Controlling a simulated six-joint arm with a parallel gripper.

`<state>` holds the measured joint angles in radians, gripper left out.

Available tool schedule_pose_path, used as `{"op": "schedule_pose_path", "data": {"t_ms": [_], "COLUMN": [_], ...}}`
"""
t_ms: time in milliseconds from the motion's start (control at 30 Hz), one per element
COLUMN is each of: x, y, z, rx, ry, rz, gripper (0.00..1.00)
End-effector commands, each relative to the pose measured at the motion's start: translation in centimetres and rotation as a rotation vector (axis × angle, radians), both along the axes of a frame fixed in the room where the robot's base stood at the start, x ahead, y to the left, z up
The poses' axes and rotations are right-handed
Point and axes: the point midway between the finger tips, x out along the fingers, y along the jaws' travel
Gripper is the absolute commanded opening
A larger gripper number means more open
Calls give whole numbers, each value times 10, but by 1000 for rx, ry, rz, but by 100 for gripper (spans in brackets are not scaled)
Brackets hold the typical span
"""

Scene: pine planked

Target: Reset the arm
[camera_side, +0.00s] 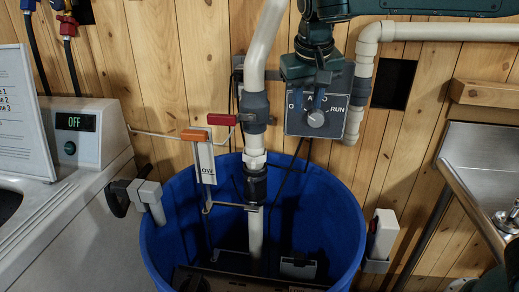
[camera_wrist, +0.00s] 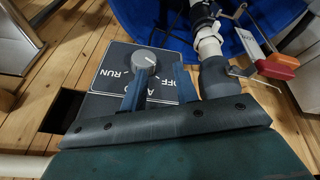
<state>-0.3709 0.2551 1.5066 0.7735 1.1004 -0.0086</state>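My gripper (camera_side: 306,106) points down in front of the grey selector panel at the upper middle of the side view. Its two blue fingers stand apart with nothing between them, and the wrist view also shows the gripper (camera_wrist: 160,68) open. The round grey selector knob (camera_side: 316,119) sits at the tip of one finger; it also shows in the wrist view (camera_wrist: 144,59). I cannot tell whether that finger touches it. The panel (camera_side: 342,127) carries the words OFF, AUTO and RUN, partly hidden by the fingers.
A white pipe with a grey valve and red handle (camera_side: 221,119) runs down beside the panel into a blue barrel (camera_side: 175,220). Another pale pipe (camera_side: 440,31) passes to the right. A machine with an OFF display (camera_side: 75,122) stands left, a metal sink (camera_side: 490,150) right.

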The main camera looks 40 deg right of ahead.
Motion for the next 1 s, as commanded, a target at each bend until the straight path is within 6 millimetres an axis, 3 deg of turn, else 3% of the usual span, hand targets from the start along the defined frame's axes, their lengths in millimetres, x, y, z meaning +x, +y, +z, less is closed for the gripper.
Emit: {"op": "schedule_pose_path", "data": {"t_ms": [200,433,767,1000], "x": [-41,-89,-162,-216], "y": [-31,-55,-74,-75], "z": [17,23,13,-8], "rx": [12,27,53,74], "ry": [-27,-57,-102,-138], "rz": [63,132,232,303], "gripper": [30,30,30,30]}}
